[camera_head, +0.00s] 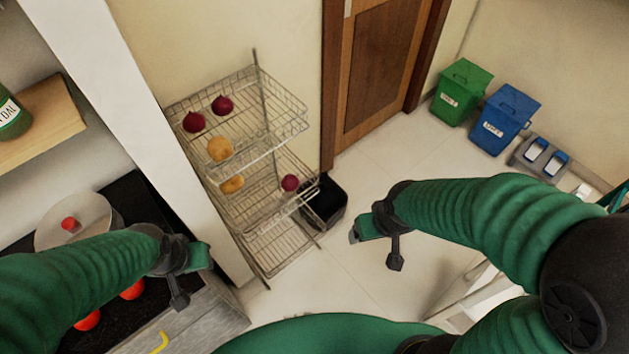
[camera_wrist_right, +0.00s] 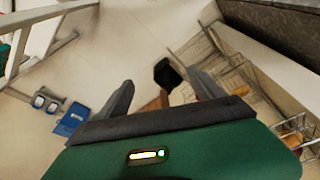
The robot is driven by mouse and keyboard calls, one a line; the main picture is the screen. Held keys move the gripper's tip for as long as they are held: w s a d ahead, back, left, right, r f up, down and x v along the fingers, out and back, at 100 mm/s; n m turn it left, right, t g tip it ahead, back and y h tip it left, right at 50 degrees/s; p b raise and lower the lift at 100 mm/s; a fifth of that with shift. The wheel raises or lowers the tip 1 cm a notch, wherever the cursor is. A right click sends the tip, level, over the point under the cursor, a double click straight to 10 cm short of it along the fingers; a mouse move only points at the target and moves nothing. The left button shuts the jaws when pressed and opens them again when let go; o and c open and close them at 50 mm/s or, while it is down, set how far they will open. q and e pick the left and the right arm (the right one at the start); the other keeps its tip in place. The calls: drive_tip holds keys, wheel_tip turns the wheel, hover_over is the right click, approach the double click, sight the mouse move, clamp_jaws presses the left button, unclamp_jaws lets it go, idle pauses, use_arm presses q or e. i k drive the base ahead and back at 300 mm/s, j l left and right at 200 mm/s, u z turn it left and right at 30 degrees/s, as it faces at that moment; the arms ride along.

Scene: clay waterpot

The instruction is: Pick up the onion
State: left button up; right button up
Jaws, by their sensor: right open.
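Two dark red onions, one at the back (camera_head: 222,105) and one to its left (camera_head: 194,122), lie in the top basket of a wire rack (camera_head: 262,125). A third onion (camera_head: 290,183) lies lower, on the right of the middle basket. My right gripper (camera_head: 375,248) is right of the rack, apart from all the onions. In the right wrist view its two fingers (camera_wrist_right: 163,88) are spread with nothing held between them. My left gripper (camera_head: 192,281) is in front of the counter, left of the rack's foot; its finger gap is unclear.
Yellowish potatoes (camera_head: 220,149) share the rack. A black bin (camera_head: 326,203) stands beside it, also visible in the right wrist view (camera_wrist_right: 168,75). Green (camera_head: 461,92) and blue (camera_head: 504,120) bins stand at the back right. The stove counter (camera_head: 140,205) is at left. Floor between is clear.

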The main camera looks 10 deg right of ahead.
sight(290, 182)
drive_tip(key=z, duration=0.1)
drive_tip(key=i+l+u, duration=0.7)
drive_tip(key=i, duration=0.1)
